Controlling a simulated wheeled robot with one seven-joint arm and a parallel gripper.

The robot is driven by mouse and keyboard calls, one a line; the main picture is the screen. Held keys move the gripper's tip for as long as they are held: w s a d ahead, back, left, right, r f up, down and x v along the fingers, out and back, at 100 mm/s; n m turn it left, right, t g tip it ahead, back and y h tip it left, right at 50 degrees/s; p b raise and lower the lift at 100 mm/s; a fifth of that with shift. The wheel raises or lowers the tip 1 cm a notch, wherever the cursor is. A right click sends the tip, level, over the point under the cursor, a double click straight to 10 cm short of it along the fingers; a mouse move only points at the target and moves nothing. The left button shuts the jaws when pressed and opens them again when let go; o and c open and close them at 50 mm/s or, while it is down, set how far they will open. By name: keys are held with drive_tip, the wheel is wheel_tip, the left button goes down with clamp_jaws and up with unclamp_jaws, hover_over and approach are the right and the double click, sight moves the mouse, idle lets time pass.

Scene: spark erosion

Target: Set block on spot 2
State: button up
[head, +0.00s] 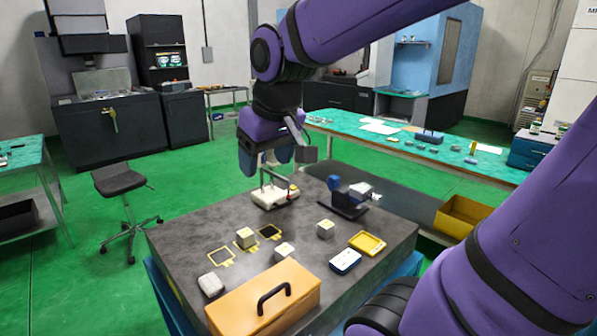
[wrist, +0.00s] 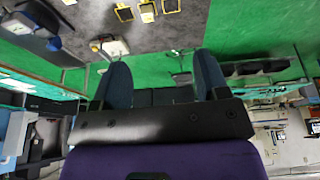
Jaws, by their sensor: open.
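Three pale cube blocks with yellowish tops stand on the dark table: one (head: 246,237) between two yellow-outlined dark spots, one (head: 284,251) nearer the orange case, and one (head: 325,229) further right. The left spot (head: 221,256) and the right spot (head: 270,231) look bare. In the wrist view, the row shows at the top edge, with a block (wrist: 147,12) on the middle spot. I cannot read any spot numbers. My gripper (head: 265,160) is open and empty, above the table's far edge, well away from the blocks. Its fingers (wrist: 163,82) are apart in the wrist view.
A white device with a handle (head: 275,196) stands below my gripper. A dark fixture with a blue part (head: 346,198) is right of it. An orange case (head: 264,303), a grey rounded item (head: 211,285), a blue-white box (head: 346,261) and a yellow tray (head: 367,243) lie nearer.

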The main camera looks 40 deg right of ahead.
drive_tip(key=s+a+t, duration=0.1)
drive_tip(key=s, duration=0.8)
drive_tip(key=shift+s+r, duration=0.35)
drive_tip(key=shift+r, duration=0.05)
